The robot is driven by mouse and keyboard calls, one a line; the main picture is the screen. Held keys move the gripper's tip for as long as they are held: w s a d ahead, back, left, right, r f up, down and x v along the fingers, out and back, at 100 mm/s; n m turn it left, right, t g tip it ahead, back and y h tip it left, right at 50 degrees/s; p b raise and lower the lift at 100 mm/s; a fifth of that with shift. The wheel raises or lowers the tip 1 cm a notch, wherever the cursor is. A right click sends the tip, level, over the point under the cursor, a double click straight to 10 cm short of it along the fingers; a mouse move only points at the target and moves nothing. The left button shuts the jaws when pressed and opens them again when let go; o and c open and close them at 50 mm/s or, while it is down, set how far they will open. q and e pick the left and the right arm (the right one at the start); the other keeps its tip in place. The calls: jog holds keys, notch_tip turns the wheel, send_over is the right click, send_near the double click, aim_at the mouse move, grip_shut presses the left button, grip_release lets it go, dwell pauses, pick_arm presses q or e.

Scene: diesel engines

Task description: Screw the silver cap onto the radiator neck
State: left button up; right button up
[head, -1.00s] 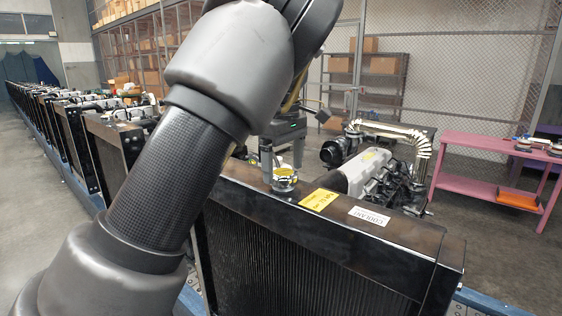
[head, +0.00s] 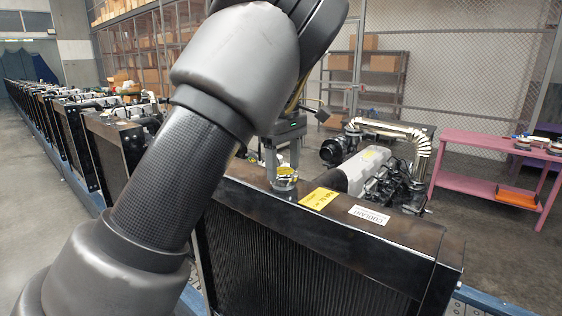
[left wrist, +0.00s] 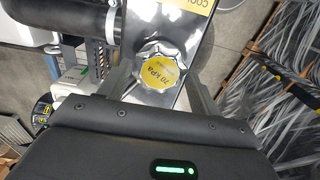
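The silver cap (head: 284,183), with a yellow top marked 70 kPa, sits upright on the top of the radiator (head: 335,220). It also shows in the left wrist view (left wrist: 160,70), between the two fingers. The radiator neck is hidden under the cap. My left gripper (head: 283,170) points down from above, one finger at each side of the cap, and looks shut on it. Its fingertips also meet the cap's edges in the left wrist view (left wrist: 159,76). My right gripper is in neither view.
A yellow label (head: 319,198) and a white coolant label (head: 369,215) lie on the radiator top. An engine (head: 375,175) stands behind it. A pink table (head: 495,150) is at the right. A black hose (left wrist: 85,20) runs beside the cap. A row of radiators stretches left.

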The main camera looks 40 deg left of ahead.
aim_at(284, 171)
pick_arm(q)
jog(key=c, duration=0.7)
jog(key=shift+c, duration=0.9)
notch_tip(284, 171, up, 3)
jog(key=p, duration=0.3)
jog(key=shift+r+p, duration=0.3)
jog(key=shift+r, duration=0.7)
